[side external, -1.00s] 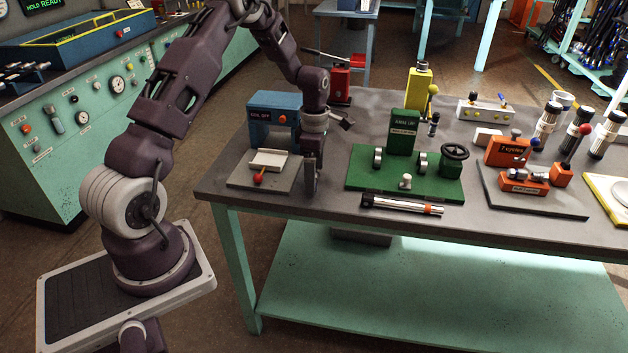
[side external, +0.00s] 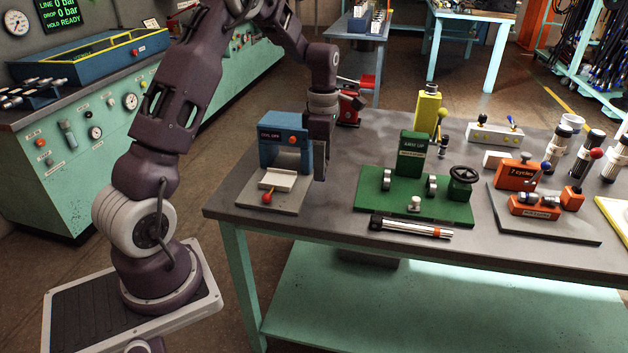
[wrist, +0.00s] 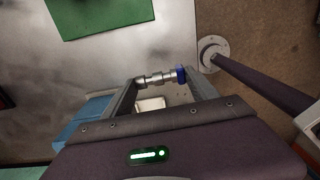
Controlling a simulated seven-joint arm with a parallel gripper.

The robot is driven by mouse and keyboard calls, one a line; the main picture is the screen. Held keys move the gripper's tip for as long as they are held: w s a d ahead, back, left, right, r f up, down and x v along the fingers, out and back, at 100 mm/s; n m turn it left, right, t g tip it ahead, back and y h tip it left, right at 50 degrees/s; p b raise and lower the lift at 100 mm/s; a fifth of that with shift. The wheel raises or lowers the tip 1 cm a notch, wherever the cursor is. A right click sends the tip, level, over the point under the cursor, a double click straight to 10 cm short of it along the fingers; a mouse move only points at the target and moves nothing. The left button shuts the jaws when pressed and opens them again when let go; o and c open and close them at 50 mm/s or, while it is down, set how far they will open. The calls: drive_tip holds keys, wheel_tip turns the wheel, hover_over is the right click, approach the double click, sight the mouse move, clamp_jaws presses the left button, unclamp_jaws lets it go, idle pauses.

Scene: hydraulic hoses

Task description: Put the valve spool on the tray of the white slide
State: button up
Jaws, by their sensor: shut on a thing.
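The valve spool (wrist: 157,79), a stepped silver rod with a blue end, shows between the fingertips of my gripper (wrist: 160,80) in the wrist view. My gripper is shut on it. In the side view my gripper (side external: 321,165) points down just right of the blue cooling station. The spool cannot be made out there. The white slide (side external: 278,180) has a shallow tray and a red knob at its front, and sits on a grey base in front of the blue housing. In the wrist view part of its white tray (wrist: 151,103) shows below the spool, between the fingers.
The blue housing (side external: 271,139) stands behind the slide, close to my gripper. A green fixture (side external: 400,203) with a handwheel is to the right, with a silver and black tool (side external: 412,227) in front.

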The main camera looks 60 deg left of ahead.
drive_tip(key=s+a+n, duration=0.3)
drive_tip(key=a+n, duration=0.2)
drive_tip(key=n, duration=1.2)
approach(278, 180)
wheel_tip(278, 180, down, 6)
drive_tip(key=shift+s+d+r, duration=0.1)
drive_tip(key=shift+d, duration=0.05)
drive_tip(key=o, duration=1.7)
